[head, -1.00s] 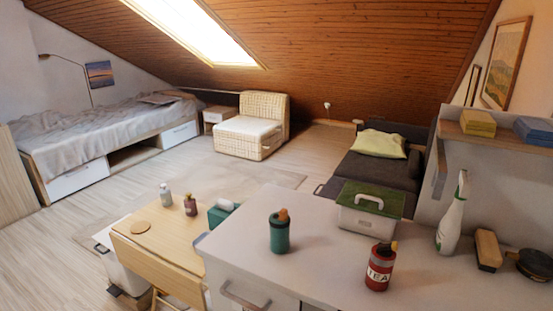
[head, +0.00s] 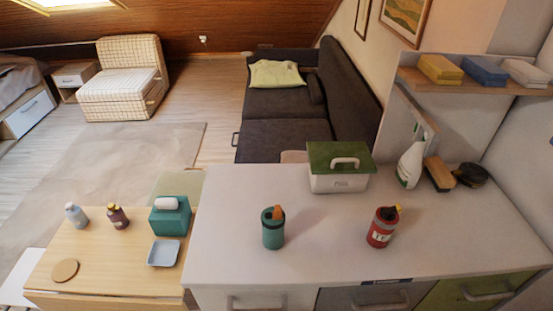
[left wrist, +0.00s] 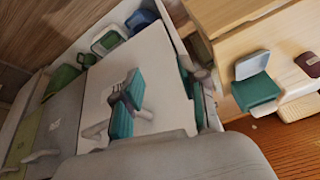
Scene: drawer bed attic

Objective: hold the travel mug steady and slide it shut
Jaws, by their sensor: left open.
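The teal travel mug (head: 272,230) stands upright on the white counter (head: 320,255) in the head view. An orange-brown piece (head: 278,212) sticks up at its dark top. I cannot tell the position of its slider. In the left wrist view my left gripper (left wrist: 160,88) has its grey and teal fingers spread apart, with nothing visible between them. I cannot make out the mug for certain in that view. Neither gripper shows in the head view, and the mug stands free of any contact there.
A green-lidded box (head: 338,180), a spray bottle (head: 411,165) and a brush (head: 438,175) stand behind. A wooden table (head: 110,250) with a teal tissue box (head: 170,217) adjoins left. The counter around the mug is clear.

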